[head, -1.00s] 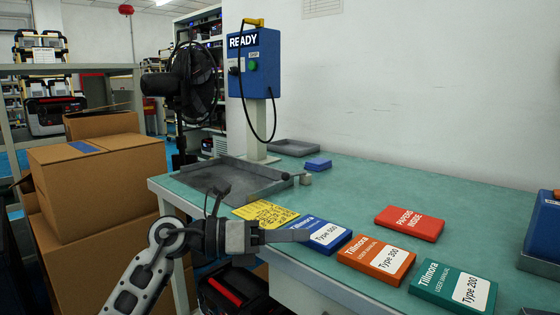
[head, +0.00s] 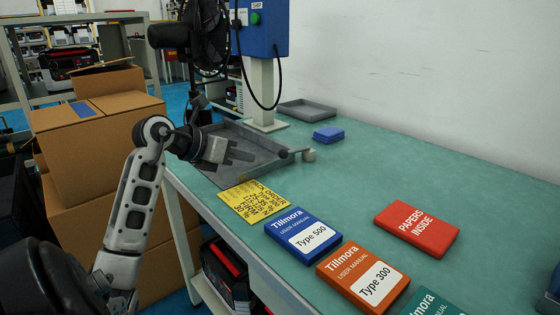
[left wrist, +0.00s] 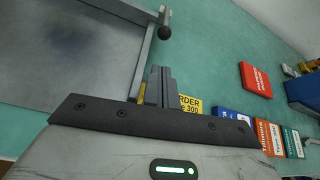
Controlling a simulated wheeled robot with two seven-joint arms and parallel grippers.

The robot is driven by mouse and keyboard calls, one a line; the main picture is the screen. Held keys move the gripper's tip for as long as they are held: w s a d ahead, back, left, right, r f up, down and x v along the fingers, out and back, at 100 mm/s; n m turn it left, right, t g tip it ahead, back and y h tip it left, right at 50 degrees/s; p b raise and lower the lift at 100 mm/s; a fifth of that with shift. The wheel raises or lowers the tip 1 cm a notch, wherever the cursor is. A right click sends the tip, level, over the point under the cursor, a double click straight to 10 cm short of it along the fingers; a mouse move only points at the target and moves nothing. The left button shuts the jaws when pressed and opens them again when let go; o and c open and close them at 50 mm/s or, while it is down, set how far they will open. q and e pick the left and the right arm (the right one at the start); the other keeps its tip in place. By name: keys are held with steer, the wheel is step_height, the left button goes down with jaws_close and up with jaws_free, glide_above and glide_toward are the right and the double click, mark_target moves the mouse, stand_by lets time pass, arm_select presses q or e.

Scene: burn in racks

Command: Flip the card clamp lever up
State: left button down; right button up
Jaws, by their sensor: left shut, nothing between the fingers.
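The grey fixture tray (head: 262,140) lies at the far left of the green bench. A bar with a dark round knob (head: 283,154) runs along its near right side and looks like the clamp lever; it appears to lie low. In the left wrist view the bar (left wrist: 146,58) ends in a black ball knob (left wrist: 165,32). My left gripper (head: 248,155) is shut and empty, over the tray's near part, left of the knob. In the left wrist view its fingers (left wrist: 158,84) show beside the bar; I cannot tell whether they touch. My right gripper is out of view.
A yellow order card (head: 254,201) lies in front of the tray. Blue (head: 303,235) and orange (head: 362,278) manuals and a red papers packet (head: 416,228) lie to the right. The blue control box post (head: 263,90) stands behind the tray. Cardboard boxes (head: 95,150) stand left.

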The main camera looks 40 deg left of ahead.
mark_target(276, 174)
arm_select(q)
steer(key=b+x, duration=0.1)
steer(key=x, duration=0.9)
